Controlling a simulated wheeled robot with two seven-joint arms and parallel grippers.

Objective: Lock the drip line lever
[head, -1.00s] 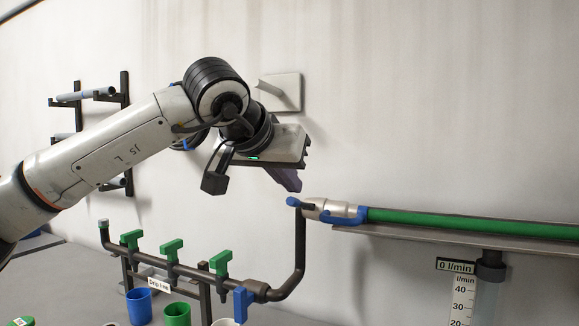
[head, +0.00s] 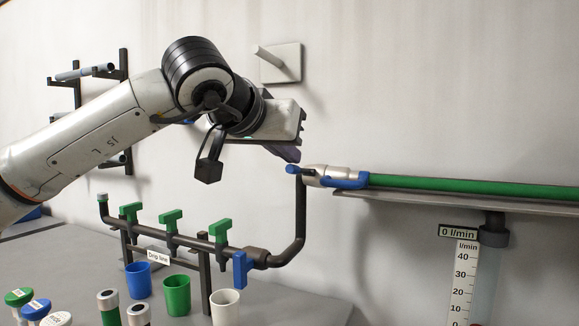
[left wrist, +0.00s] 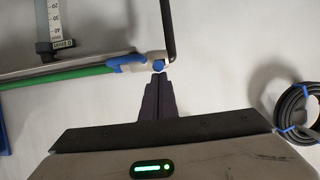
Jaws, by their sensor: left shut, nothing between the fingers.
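A pale metal coupling (head: 316,174) joins the green hose (head: 430,186) to the top of the dark bent pipe. One blue lever (head: 350,181) lies along the coupling on the hose side; a second blue lever (head: 295,169) sticks out at the pipe side. In the left wrist view that blue end (left wrist: 158,66) points toward the camera. My left gripper (head: 291,156) is shut and empty, its fingertips just above the protruding lever. The dark fingers (left wrist: 157,79) point at it in the wrist view; contact cannot be told. My right gripper is not in view.
The manifold labelled "Drip line" (head: 158,257) carries green valve handles (head: 171,222) and a blue one (head: 240,269). Cups (head: 177,295) stand below it. A rail (head: 400,203) runs beneath the hose, with a flow gauge (head: 466,280) below. A coiled hose (left wrist: 297,108) hangs on the wall.

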